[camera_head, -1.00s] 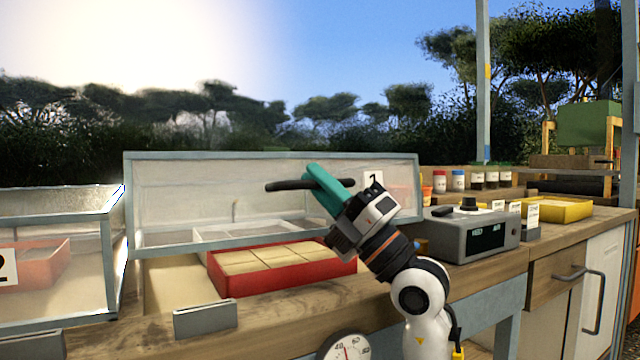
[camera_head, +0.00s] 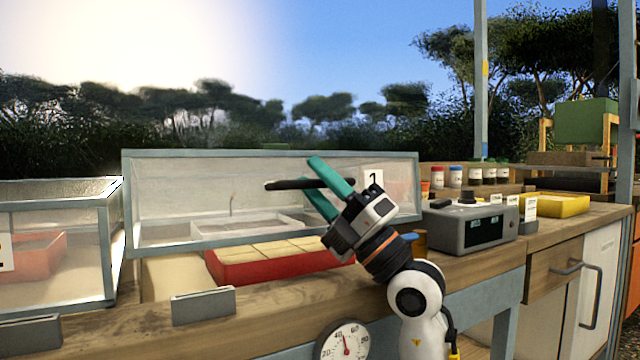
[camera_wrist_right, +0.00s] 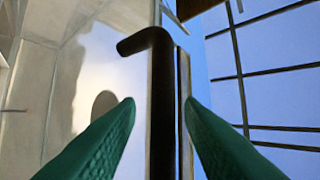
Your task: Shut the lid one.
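Lid one (camera_head: 190,185), a clear pane in a grey-blue frame with a "1" label (camera_head: 373,178), stands raised at the back of its case (camera_head: 170,277). A black bar handle (camera_head: 285,184) sticks out from it; it also shows in the right wrist view (camera_wrist_right: 162,95). My right gripper (camera_head: 309,172) is open at the handle. In the right wrist view its teal fingers (camera_wrist_right: 160,102) lie on either side of the handle, with gaps showing. My left gripper is not in view.
A red divided tray (camera_head: 270,265) sits in the case under the raised lid. A second clear case (camera_head: 60,250) stands close at the left. A grey device (camera_head: 475,232) stands to the right, with a yellow tray (camera_head: 560,207) beyond it. A dial gauge (camera_head: 343,343) is at the front.

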